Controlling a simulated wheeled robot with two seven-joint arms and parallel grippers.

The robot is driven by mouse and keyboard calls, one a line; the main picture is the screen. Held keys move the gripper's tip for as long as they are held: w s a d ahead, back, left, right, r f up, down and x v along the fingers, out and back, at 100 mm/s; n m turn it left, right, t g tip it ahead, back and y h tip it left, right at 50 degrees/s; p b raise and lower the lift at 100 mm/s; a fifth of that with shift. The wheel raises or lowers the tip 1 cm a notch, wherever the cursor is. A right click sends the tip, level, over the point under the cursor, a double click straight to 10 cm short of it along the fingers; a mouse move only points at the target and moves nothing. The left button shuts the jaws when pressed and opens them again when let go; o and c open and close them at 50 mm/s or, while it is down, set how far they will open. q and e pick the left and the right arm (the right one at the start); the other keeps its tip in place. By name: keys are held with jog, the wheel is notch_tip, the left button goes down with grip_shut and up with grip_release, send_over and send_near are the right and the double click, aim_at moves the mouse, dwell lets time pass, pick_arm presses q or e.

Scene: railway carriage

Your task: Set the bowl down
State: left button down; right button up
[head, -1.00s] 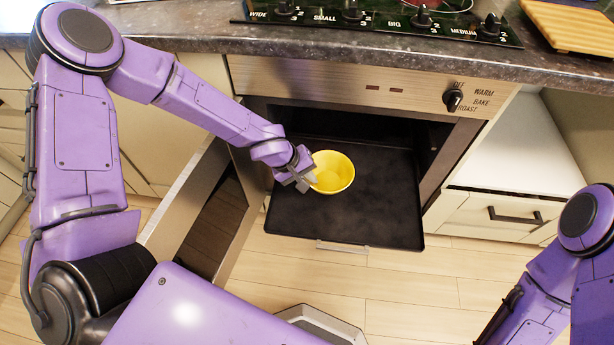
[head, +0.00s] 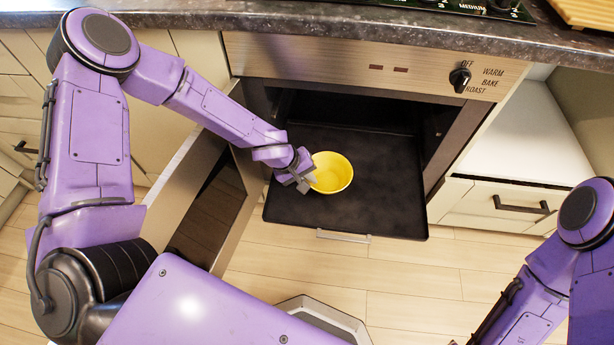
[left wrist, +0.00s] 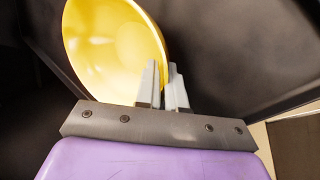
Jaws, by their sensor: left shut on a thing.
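A yellow bowl (head: 332,173) is at the left part of a black oven tray (head: 385,205) that is pulled out of the oven. My left gripper (head: 306,180) is shut on the near left rim of the bowl. In the left wrist view the two fingers (left wrist: 163,88) pinch the rim of the bowl (left wrist: 110,50). The bowl looks empty. I cannot tell whether its base touches the tray. My right gripper is out of view; only part of my right arm shows at the lower right.
The open oven (head: 350,112) is behind the tray, under a dark countertop (head: 330,20). A drawer (head: 500,205) is at the right. Bare tray surface lies right of the bowl.

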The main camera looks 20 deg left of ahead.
pick_arm(q)
jog(key=shift+f, duration=0.2)
jog(key=c, duration=1.2)
grip_release()
jog(key=shift+o, duration=0.2)
jog(key=p+v, duration=0.7)
jog(key=v, duration=0.3)
jog(key=shift+r, duration=0.25)
jog(key=shift+s+a, duration=0.1)
grip_shut()
